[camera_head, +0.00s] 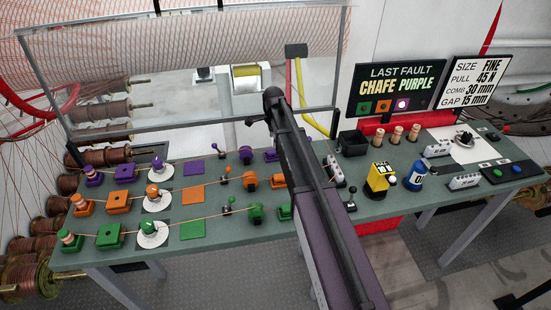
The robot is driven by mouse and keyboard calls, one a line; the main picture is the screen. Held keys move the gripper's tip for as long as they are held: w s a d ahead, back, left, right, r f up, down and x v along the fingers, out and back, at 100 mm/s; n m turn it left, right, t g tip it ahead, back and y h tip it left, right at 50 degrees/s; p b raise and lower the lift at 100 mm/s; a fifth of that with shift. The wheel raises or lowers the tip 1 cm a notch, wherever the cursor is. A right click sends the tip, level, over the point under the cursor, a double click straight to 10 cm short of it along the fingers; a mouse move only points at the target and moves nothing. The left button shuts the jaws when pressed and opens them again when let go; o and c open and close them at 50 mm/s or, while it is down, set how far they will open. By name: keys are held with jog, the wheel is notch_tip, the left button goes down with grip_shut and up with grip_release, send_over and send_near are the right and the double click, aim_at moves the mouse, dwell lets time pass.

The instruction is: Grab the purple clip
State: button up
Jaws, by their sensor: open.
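The purple row runs along the back left of the green-grey table. It has a purple-based spool (93,177), a purple block (125,173), a white disc with a purple top (158,166), a flat purple square (193,167), a small purple-topped lever (216,149) and two small purple parts (246,155) and (270,155) by my arm. I cannot tell which of these is the purple clip. My dark arm crosses the middle of the picture and hides part of the table. I cannot make out my gripper's fingers.
Matching orange parts (117,201) and green parts (110,236) stand in rows nearer the front. Right of my arm are a black bin (352,143), a yellow device (379,178) and a blue container (414,177). The fault sign (399,88) reads CHAFE PURPLE.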

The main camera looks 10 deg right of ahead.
aim_at(274, 151)
jog(key=shift+f+b, duration=0.3)
jog(key=shift+f, duration=0.25)
jog(key=shift+d+f+b, duration=0.2)
jog(key=shift+f+b, duration=2.4)
grip_shut()
